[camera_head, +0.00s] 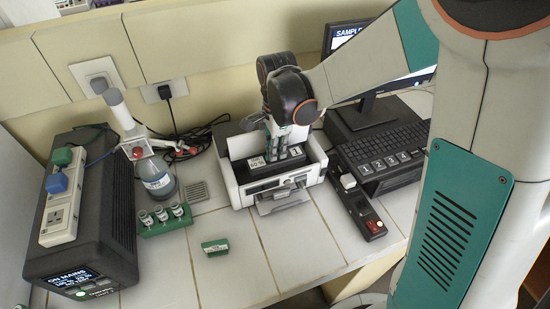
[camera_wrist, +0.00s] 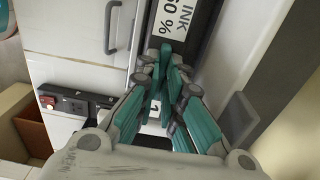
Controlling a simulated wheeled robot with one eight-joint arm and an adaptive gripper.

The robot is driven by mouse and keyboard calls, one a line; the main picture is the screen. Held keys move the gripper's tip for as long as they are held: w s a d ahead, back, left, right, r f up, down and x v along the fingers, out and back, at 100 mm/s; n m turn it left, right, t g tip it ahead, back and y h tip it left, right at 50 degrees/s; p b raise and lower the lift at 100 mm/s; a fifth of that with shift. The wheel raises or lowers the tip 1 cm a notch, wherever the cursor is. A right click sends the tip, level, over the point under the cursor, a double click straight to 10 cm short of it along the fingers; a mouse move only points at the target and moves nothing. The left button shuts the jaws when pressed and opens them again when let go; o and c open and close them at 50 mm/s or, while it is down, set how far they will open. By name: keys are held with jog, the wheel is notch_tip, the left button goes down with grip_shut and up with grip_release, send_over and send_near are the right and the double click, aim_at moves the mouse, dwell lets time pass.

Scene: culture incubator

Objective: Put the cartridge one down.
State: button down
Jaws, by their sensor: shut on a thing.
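The cartridge one (camera_head: 277,171) is a black block with a white "1" label and an ink-percentage label on top. It sits within the open top of the white printer (camera_head: 239,193); whether it rests on the bottom cannot be told. My gripper (camera_head: 284,152) comes down from above, its teal-padded fingers shut on the cartridge between the two labels. In the wrist view, my gripper (camera_wrist: 160,85) partly hides the cartridge (camera_wrist: 190,47); its "INK 60 %" label shows at the top and its "1" label lower down. The underside of the cartridge is hidden.
A black switch strip (camera_head: 359,205) and keyboard (camera_head: 382,154) stand right of the printer. A green rack of small vials (camera_head: 165,222), a bottle (camera_head: 158,184) and a dark power unit (camera_head: 95,225) stand left. A small green box (camera_head: 215,247) lies in front, with free tiles around it.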

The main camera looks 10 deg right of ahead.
aim_at(277, 163)
jog(key=shift+f+b, duration=0.65)
jog(key=shift+f, duration=2.2)
jog(key=shift+f, duration=0.2)
jog(key=c, duration=2)
grip_release()
jog(key=shift+r, duration=0.1)
